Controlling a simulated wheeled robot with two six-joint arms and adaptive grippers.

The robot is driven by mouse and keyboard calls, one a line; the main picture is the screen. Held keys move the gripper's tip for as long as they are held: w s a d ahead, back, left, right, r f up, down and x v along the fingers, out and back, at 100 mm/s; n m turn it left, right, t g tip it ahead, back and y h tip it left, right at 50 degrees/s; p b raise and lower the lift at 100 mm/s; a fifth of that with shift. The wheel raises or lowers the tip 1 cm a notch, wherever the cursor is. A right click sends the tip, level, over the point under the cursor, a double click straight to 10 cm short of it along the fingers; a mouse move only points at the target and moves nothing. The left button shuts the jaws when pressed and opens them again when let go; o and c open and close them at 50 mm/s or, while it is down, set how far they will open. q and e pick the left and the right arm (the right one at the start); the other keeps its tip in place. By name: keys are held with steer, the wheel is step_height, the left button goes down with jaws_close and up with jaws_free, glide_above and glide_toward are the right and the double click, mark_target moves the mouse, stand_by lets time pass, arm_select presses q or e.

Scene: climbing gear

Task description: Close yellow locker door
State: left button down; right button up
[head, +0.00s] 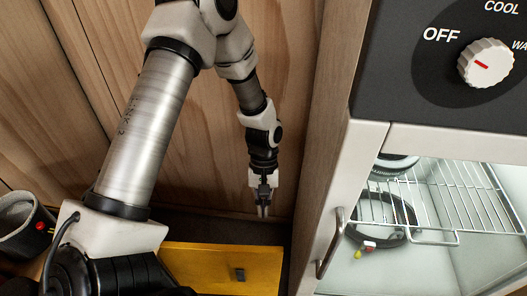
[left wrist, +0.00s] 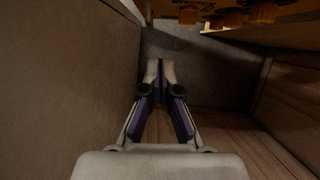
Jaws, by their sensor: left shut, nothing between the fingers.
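The yellow locker door (head: 205,266) shows at the bottom of the head view, with a small dark handle (head: 239,274) near its right end. Its lower part is cut off by the frame and my arm covers its left end, so I cannot tell how far it stands open. My left gripper (head: 263,211) points down beyond the door's far edge, near the wooden back panel. It is shut and empty, and looks apart from the door. The left wrist view shows its fingers (left wrist: 160,72) together in a dark, narrow space. My right gripper is out of view.
A white cabinet with a glass front (head: 410,225), metal handle (head: 330,243) and dial (head: 486,63) stands at right. A wooden upright (head: 318,130) lies between it and my gripper. A dark cup-like container (head: 20,228) is at lower left. Orange knobs (left wrist: 230,17) hang at the wrist view's top.

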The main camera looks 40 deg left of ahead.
arm_select(q)
steer(key=s+d+f+b, duration=0.2)
steer(key=s+d+f, duration=0.3)
steer(key=f, duration=0.4)
steer(key=shift+s+f, duration=0.15)
steer(key=shift+s, duration=0.55)
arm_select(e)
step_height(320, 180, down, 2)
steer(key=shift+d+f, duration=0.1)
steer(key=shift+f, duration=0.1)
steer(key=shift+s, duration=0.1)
